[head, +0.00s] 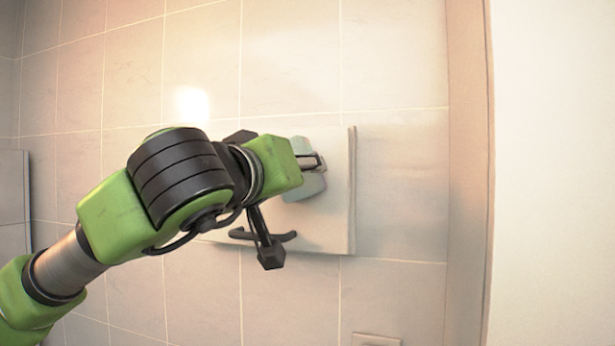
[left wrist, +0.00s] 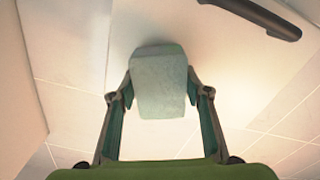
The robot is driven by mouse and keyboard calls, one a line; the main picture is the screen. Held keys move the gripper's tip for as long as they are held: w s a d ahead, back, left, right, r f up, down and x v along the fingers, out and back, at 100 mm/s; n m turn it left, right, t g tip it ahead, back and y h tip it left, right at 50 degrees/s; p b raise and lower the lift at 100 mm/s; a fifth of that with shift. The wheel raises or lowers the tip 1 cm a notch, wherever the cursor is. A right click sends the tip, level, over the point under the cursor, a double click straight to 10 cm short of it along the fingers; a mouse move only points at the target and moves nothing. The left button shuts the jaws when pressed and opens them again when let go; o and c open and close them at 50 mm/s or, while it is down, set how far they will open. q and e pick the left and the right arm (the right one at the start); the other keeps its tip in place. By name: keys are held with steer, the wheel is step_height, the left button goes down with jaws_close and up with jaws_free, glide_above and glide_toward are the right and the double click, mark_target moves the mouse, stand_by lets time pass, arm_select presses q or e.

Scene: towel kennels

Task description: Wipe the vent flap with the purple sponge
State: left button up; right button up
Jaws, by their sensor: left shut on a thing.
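The vent flap (head: 335,225) is a pale flat panel on the tiled wall. A dark handle (head: 290,237) on it shows partly behind my arm, and also at the upper right of the left wrist view (left wrist: 262,20). My left gripper (head: 313,163) is shut on a sponge (head: 312,187), which looks pale blue-green rather than purple. In the left wrist view the sponge (left wrist: 157,75) sits between both fingers, its far end over the panel (left wrist: 125,25). It is at or very close to the panel's face; I cannot tell contact. My right gripper is out of view.
Beige tiled wall (head: 290,60) surrounds the flap. A vertical trim (head: 468,150) and a plain white wall (head: 550,170) stand to the right. A grey panel edge (head: 12,200) is at the far left. A small plate (head: 375,340) sits low on the wall.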

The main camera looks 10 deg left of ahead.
arm_select(q)
steer(key=shift+w+a, duration=0.1)
steer(key=shift+a, duration=0.5)
steer(key=shift+w+a, duration=0.25)
steer(key=shift+a, duration=1.4)
steer(key=shift+w+a, duration=0.25)
steer(key=shift+a, duration=1.45)
steer(key=shift+w+a, duration=0.25)
steer(key=shift+a, duration=1.4)
steer(key=a, duration=0.5)
steer(key=shift+w+a, duration=0.15)
steer(key=shift+w, duration=0.2)
steer(key=shift+s, duration=0.1)
steer(key=shift+s+a+b, duration=0.15)
steer(key=shift+s+b, duration=0.05)
steer(key=shift+s, duration=1.25)
steer(key=shift+s+a+b, duration=0.15)
steer(key=shift+s, duration=1.3)
